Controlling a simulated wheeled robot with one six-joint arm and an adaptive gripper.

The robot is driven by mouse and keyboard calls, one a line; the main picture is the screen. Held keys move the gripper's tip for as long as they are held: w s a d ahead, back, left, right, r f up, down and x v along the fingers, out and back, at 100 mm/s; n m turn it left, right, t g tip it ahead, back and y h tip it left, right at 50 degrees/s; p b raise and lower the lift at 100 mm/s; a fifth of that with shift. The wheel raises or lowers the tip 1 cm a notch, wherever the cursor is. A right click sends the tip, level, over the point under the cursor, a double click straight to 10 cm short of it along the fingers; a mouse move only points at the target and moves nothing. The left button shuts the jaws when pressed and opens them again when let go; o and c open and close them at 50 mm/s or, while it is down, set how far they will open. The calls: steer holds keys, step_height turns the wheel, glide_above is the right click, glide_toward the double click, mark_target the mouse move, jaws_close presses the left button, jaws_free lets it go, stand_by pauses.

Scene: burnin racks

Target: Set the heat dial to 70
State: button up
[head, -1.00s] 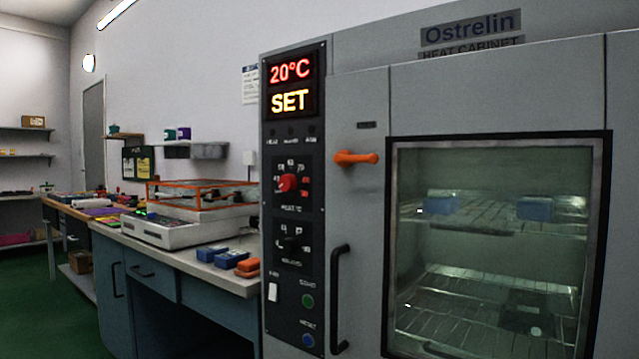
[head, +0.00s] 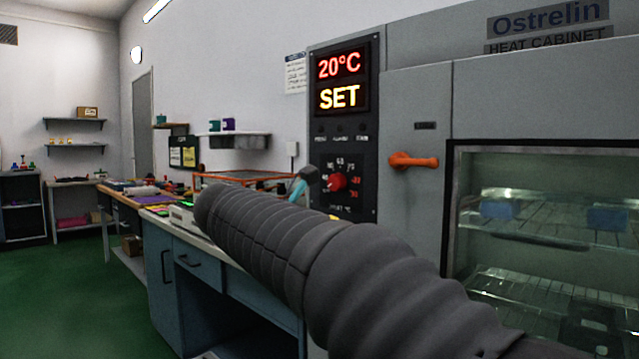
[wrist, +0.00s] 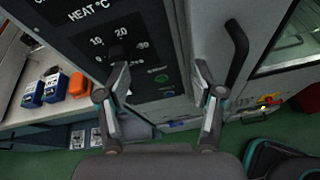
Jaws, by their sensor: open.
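The heat dial (head: 338,182) is a red knob on the dark control panel (head: 325,133), ringed by small white and red numbers. Its pointer is too small to read. The panel's display (head: 340,80) reads 20°C above SET. In the head view my gripper (head: 307,180) shows only a teal and grey tip just left of the dial. In the wrist view my gripper (wrist: 163,85) is open and empty, fingers wide apart. The HEAT °C label (wrist: 88,12) shows at the top there; the heat dial is out of that view. A lower dark knob (wrist: 118,50) is by the left finger.
A dark vertical handle (wrist: 237,55) stands right of my gripper. Blue boxes (wrist: 54,88) and an orange one (wrist: 78,85) lie on the bench at left.

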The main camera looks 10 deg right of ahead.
mark_target(333, 183)
steer(key=w+a+r+n+t+h, duration=0.2)
steer(key=w+a+r+n+h, duration=0.25)
steer(key=a+r, duration=0.4)
steer(key=shift+y, duration=0.35)
steer(key=x, duration=1.3)
steer(key=shift+w+d+p, duration=0.1)
steer(key=shift+w+p, duration=0.1)
steer(key=shift+p, duration=0.15)
steer(key=c, duration=1.1)
